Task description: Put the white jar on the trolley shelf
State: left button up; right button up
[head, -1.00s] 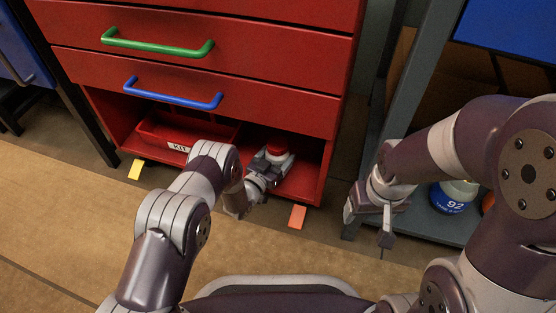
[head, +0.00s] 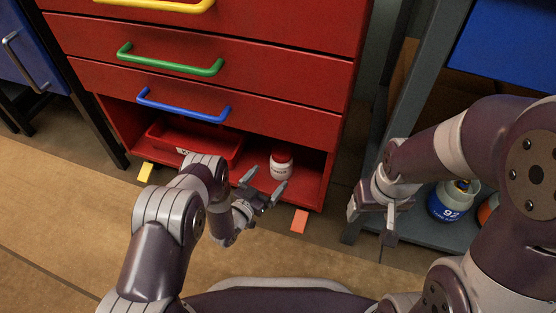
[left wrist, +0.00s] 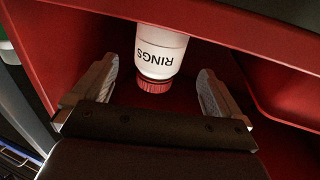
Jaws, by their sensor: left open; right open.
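The white jar (head: 281,164) with a red lid stands upright on the low red trolley shelf (head: 308,184), under the drawers, toward its right side. In the left wrist view the jar (left wrist: 160,50) is labelled "RINGS" and shows upside down between the fingers, touching neither. My left gripper (head: 262,183) is open and empty in front of the jar, at the shelf's front edge; it also shows in the left wrist view (left wrist: 160,92). My right gripper (head: 373,212) is open and empty, in front of the grey rack on the right.
A red kit bin (head: 225,149) stands on the shelf left of the jar. Drawers with a blue handle (head: 183,108) and green handle hang above the opening. A blue-labelled container (head: 452,202) stands on the grey rack. Yellow (head: 145,172) and orange (head: 300,220) markers lie at the trolley's foot.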

pick_arm(q)
jog(key=w+a+r+n+g+y, duration=0.1)
jog(key=w+a+r+g+y, duration=0.45)
jog(key=r, duration=0.45)
jog(key=s+a+r+n+g+y, duration=0.1)
jog(key=s+a+r+n+y, duration=0.15)
jog(key=s+a+r, duration=0.25)
jog(key=s+a+r+n+g+y, duration=0.1)
jog(key=s+r+g, duration=0.2)
jog(key=s, duration=0.8)
jog(key=s+a+r+n+g, duration=0.2)
jog(key=s+r+g, duration=0.2)
jog(key=s+r, duration=0.3)
jog(key=s, duration=0.5)
jog(key=shift+a+y+p, duration=0.3)
jog(key=shift+y+p, duration=0.05)
jog(key=shift+y, duration=0.05)
pick_arm(e)
jog(key=shift+r, duration=0.75)
pick_arm(q)
jog(key=shift+r, duration=0.2)
pick_arm(e)
jog(key=shift+r, duration=0.1)
